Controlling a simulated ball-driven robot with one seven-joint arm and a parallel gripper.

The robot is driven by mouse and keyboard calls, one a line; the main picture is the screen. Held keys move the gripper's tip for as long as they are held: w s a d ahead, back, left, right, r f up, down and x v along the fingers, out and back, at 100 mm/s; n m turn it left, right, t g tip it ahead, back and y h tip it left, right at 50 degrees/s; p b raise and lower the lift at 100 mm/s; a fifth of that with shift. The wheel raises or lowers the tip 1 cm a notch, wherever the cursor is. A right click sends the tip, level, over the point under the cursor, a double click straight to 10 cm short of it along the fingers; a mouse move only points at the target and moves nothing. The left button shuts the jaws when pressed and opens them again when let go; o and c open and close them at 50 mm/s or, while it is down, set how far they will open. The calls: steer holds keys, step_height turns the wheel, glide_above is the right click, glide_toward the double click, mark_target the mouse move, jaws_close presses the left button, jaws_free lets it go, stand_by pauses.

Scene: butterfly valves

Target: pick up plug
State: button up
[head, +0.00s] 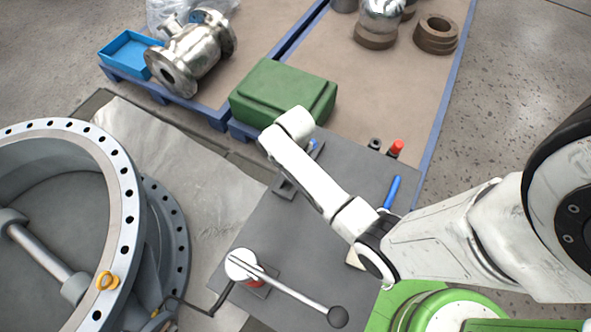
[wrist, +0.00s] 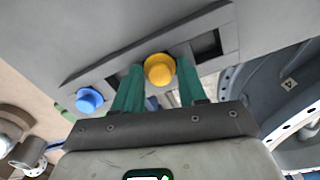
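A round yellow plug (wrist: 159,69) shows in the wrist view at a dark grey holder strip with square openings (wrist: 207,46). My gripper (wrist: 159,77) has two green fingers, set apart, one on each side of the yellow plug. The fingers look open; I cannot tell whether they touch it. A blue plug (wrist: 89,100) sits to the left along the same strip. In the head view the end of my arm is over the grey table (head: 262,222), and it hides the fingers and the yellow plug.
A red-topped piece (head: 396,147), a small dark piece (head: 375,144) and a blue-handled tool (head: 392,191) lie on the table's right side. A lever with a black knob (head: 337,316) stands near the front. A green box (head: 283,92) is behind; a large flanged valve (head: 130,205) is left.

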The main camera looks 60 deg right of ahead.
steer(key=c, duration=0.6)
steer(key=shift+r, duration=0.15)
